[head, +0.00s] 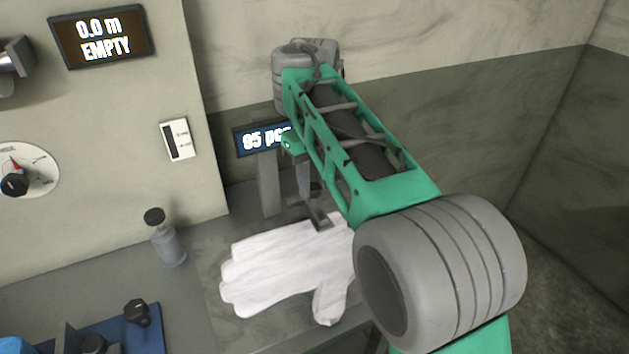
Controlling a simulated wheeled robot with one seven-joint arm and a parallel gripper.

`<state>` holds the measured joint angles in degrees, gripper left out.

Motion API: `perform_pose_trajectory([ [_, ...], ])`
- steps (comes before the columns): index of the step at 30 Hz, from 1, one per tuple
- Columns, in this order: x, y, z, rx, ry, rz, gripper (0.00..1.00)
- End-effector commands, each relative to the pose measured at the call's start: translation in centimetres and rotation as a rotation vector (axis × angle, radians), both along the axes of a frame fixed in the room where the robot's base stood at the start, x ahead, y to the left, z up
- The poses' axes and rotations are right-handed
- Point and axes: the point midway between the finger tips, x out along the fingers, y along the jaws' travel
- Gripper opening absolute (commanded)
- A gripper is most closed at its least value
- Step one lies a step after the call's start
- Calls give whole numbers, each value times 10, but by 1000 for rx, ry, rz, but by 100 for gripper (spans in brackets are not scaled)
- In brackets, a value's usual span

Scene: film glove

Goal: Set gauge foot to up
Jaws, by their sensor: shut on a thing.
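A white glove (285,265) lies flat on the grey bench, its fingers toward the lower left. The gauge stands behind it, with a grey post (268,185) and a blue display (258,138) reading about 95, partly covered by my arm. The dark gauge foot (320,218) is over the glove's upper edge; I cannot tell whether it touches the cloth. My gripper (305,184) points down beside the post and is shut on the gauge foot. My green arm hides much of the grip.
A small grey bottle (168,245) with a black cap stands left of the glove. A blue base (145,335) with black knobs is at lower left. The wall panel carries a dial (22,170), a white switch (180,139) and a display (101,36) reading 0.0 m EMPTY.

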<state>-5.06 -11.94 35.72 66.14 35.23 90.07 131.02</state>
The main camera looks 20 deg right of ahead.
Motion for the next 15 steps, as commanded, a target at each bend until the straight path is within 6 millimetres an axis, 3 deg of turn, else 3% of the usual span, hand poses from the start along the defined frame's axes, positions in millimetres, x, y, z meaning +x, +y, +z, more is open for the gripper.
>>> perform_pose_trajectory([
  [5, 0, 0, 12, 0, 0, 1, 0],
  [12, 0, 0, 67, 0, 0, 0, 0],
  [15, 0, 0, 81, 0, 1, 1, 0],
])
